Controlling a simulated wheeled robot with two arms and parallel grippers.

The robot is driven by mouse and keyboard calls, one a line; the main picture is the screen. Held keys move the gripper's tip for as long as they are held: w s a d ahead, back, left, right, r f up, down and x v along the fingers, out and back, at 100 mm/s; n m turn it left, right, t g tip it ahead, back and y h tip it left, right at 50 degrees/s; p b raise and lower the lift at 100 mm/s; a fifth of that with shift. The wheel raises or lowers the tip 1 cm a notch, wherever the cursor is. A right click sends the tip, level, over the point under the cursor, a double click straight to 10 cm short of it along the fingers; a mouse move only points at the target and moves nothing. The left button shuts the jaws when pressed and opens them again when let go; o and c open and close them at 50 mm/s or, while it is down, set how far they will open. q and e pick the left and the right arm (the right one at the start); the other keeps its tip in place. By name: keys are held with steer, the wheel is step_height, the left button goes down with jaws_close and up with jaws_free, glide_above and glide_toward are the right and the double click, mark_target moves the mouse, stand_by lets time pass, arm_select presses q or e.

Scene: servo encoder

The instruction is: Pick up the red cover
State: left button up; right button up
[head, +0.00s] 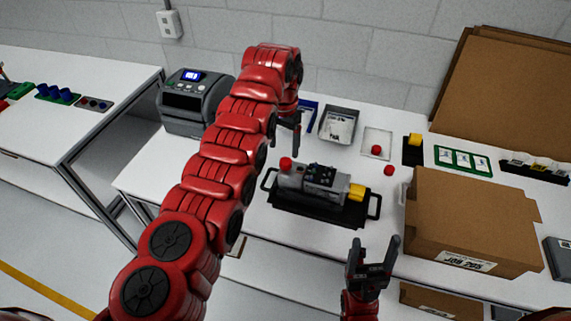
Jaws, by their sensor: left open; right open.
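Several small red caps are in view, and I cannot tell which is the red cover. One red cap (285,163) is on the left end of the grey servo unit (312,184), which lies in a black handled tray (318,213). Another red cap (376,150) sits on a white square plate (377,137). My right gripper (376,245) is open and empty at the table's front edge.
A cardboard box (470,215) stands at the right. A grey label printer (190,105) is at the back left. A grey bin (338,125), a black block with yellow part (413,148) and a green-framed card (462,160) stand behind. My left arm hides part of the table.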

mark_target(286, 161)
arm_select(q)
steer(key=shift+s+f+p, duration=0.1)
steer(key=shift+f+p, duration=0.1)
steer(key=shift+p, duration=0.1)
steer(key=shift+d+f+p, duration=0.25)
steer(key=shift+f+p, duration=0.65)
steer(key=shift+p, duration=0.2)
steer(key=shift+f, duration=1.7)
steer(key=shift+c, duration=0.2)
jaws_close()
